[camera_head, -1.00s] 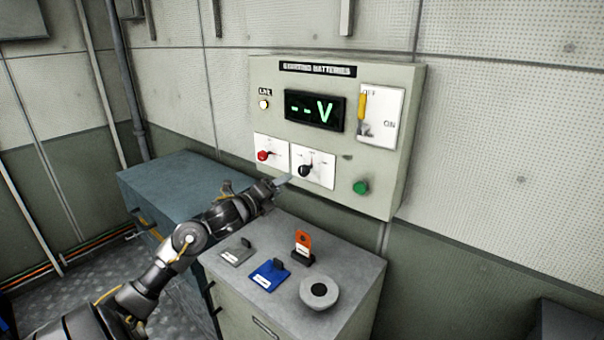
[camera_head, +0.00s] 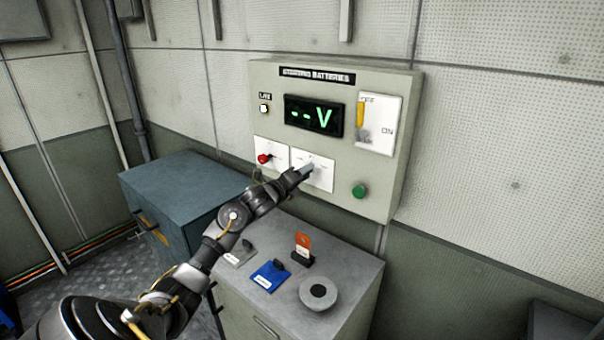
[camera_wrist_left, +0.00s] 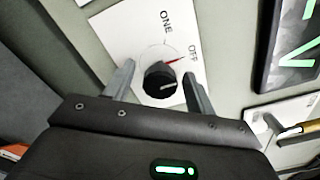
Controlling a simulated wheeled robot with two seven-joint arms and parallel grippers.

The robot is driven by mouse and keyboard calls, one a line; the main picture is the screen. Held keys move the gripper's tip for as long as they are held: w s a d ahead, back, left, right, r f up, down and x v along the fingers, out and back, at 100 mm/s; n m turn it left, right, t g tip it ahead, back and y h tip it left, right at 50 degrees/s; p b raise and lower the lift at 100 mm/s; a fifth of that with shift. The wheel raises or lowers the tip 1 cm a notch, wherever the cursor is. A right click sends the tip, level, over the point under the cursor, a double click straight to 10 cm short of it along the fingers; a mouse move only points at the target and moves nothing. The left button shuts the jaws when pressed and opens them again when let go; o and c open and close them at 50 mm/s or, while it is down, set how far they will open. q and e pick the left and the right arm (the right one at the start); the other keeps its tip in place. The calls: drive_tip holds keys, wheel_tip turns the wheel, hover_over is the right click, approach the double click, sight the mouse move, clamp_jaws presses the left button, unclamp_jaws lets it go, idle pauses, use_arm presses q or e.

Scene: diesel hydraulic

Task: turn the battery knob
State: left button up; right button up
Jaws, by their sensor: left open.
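The black battery knob (camera_wrist_left: 159,80) sits on a white plate (camera_wrist_left: 125,35) marked ONE and OFF. A red mark lies between the knob and the OFF label. My left gripper (camera_wrist_left: 158,88) is open, with one finger on each side of the knob in the wrist view. I cannot tell whether the fingers touch it. In the head view my left gripper (camera_head: 304,172) is in front of the right-hand white plate (camera_head: 324,177) and hides the knob. My right gripper is not in view.
The battery panel (camera_head: 262,112) also carries a red knob (camera_head: 263,158), a green button (camera_head: 359,190), a display (camera_head: 314,116) reading "--V" and an ON/OFF lever (camera_head: 361,115).

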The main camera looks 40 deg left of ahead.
use_arm(q)
drive_tip(key=c, duration=1)
drive_tip(key=n+p, duration=0.1)
drive_tip(key=n, duration=0.4)
drive_tip(key=shift+n, duration=0.4)
drive_tip(key=n+p, duration=0.2)
drive_tip(key=n, duration=0.2)
drive_tip(key=shift+n+p, duration=0.35)
drive_tip(key=shift+n, duration=0.85)
